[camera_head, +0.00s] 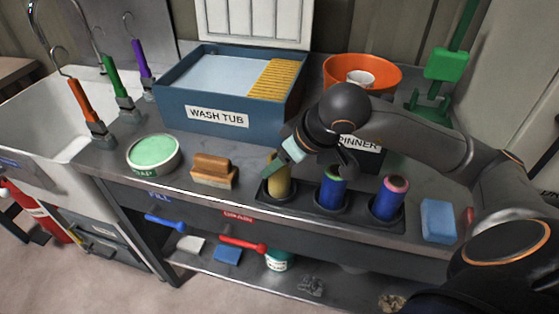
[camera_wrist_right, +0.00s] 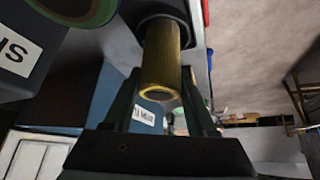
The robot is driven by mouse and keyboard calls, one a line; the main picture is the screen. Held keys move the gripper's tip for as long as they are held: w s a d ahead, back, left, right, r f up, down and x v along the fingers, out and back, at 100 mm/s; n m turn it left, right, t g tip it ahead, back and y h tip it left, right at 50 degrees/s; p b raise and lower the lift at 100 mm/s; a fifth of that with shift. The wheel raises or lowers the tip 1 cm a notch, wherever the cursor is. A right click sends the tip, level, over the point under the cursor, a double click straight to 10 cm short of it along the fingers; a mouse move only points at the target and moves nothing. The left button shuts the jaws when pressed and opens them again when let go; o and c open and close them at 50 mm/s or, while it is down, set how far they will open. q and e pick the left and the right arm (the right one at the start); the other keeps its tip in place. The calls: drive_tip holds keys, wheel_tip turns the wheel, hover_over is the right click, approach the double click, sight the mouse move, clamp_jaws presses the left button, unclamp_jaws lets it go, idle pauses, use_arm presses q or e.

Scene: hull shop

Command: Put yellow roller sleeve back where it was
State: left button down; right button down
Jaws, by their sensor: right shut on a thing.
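The yellow roller sleeve (camera_head: 281,182) stands about upright at the left holder of the dark roller rack (camera_head: 352,217). My right gripper (camera_head: 279,162) comes down over its upper part and is shut on it; the arm and fingers hide some of its top. In the right wrist view the yellow sleeve (camera_wrist_right: 163,62) lies between the fingers of my right gripper (camera_wrist_right: 162,88), its far end at a dark round holder (camera_wrist_right: 162,22). How deep it sits is hard to tell. My left gripper is not in view.
A green-topped blue roller (camera_head: 331,190) and a pink-topped blue roller (camera_head: 388,198) stand right of the sleeve. A wooden brush (camera_head: 213,171) lies left, a blue sponge (camera_head: 438,221) right. The wash tub (camera_head: 172,108) and orange bucket (camera_head: 390,71) stand behind.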

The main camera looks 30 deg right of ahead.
drive_tip(key=shift+f, duration=0.2)
drive_tip(key=shift+c, duration=1)
unclamp_jaws()
drive_tip(key=shift+r, duration=0.1)
drive_tip(key=shift+r, duration=0.2)
drive_tip(key=v, duration=1.2)
drive_tip(key=shift+f, duration=0.1)
